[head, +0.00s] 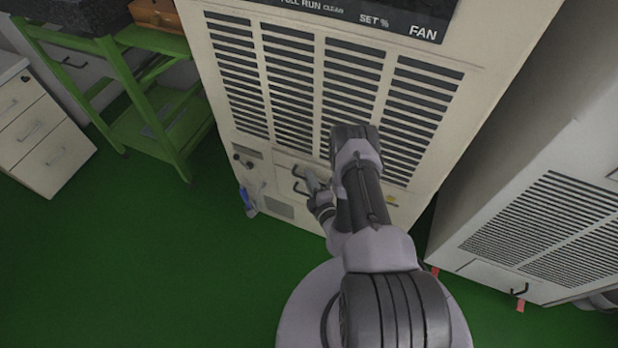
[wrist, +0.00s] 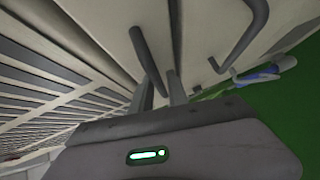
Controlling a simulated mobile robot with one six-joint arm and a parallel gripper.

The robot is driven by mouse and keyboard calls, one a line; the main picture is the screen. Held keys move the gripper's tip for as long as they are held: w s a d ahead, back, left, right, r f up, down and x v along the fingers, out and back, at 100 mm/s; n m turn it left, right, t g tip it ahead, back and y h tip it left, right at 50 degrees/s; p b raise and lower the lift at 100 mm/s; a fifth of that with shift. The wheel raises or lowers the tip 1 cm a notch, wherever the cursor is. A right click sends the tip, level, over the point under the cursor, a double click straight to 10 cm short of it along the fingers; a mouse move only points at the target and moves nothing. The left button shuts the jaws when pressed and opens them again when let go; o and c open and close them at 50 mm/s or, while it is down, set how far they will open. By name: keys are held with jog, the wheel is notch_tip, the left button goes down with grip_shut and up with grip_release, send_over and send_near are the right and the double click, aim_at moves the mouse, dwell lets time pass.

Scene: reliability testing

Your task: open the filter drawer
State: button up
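The beige machine (head: 290,25) has a low front panel with two dark handles, an upper handle (head: 296,171) and a lower handle (head: 297,187). No label shows which one belongs to the filter drawer, and the panel fronts look flush. My gripper (head: 312,180) is low at the front of the machine, beside these handles. In the wrist view my gripper (wrist: 160,88) has its two fingers apart, with one dark handle (wrist: 147,55) reaching down between them. I cannot tell whether they touch it. A second handle (wrist: 246,38) is to the right, outside the fingers.
A blue item (head: 247,199) hangs at the machine's lower left; it also shows in the wrist view (wrist: 262,73). A green cart (head: 150,125) and white drawers (head: 45,140) stand left. Another vented cabinet (head: 545,190) stands close on the right. Green floor (head: 120,270) is clear at front left.

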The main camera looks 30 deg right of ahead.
grip_shut()
dwell(1.3)
